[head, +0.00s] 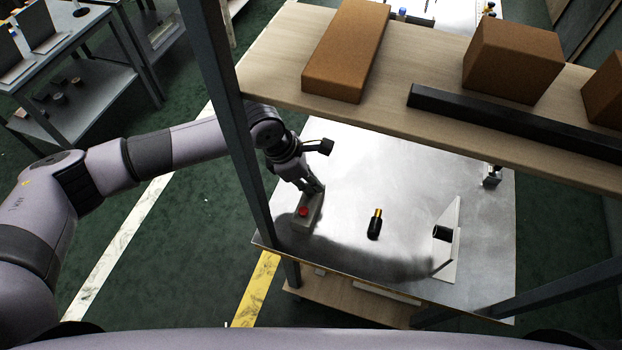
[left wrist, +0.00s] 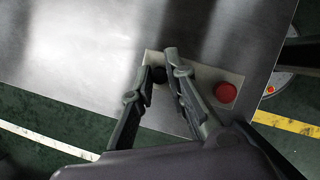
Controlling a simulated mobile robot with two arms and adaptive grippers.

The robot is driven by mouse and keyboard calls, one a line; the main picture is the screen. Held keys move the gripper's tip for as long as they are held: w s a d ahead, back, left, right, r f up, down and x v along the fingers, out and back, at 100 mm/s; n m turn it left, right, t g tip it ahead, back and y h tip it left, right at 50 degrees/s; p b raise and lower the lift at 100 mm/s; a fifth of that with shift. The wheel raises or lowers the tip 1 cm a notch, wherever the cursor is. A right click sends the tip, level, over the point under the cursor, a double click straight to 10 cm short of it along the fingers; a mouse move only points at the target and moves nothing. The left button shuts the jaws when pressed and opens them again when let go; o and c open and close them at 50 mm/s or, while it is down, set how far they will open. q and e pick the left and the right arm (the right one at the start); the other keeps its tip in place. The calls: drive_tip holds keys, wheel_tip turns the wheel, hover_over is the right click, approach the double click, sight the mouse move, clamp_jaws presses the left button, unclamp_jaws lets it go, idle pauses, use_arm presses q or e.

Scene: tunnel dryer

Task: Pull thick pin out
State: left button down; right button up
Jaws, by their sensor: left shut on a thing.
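A pale block (head: 312,222) with a red button (head: 304,211) sits near the left edge of the metal table. My left gripper (head: 315,189) reaches down to the block's far end. In the left wrist view, its fingers (left wrist: 160,67) are shut on a dark round piece (left wrist: 159,76), which looks like the thick pin, at the block (left wrist: 203,75). The red button (left wrist: 225,92) lies beside the right finger. The fingers hide much of the pin, so how deep it sits cannot be told. My right gripper is not seen.
A black piece with an orange end (head: 375,223) is on the metal table (head: 400,180). A white bracket (head: 452,240) with a black cylinder stands to its right. A wooden shelf (head: 270,70) with brown boxes hangs above; a grey post (head: 235,130) stands close to my left arm.

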use_arm(q)
drive_tip(key=shift+r, duration=0.7)
idle(1.0)
drive_tip(key=shift+r+p, duration=0.5)
drive_tip(key=shift+r, duration=0.95)
drive_tip(key=shift+r, duration=1.45)
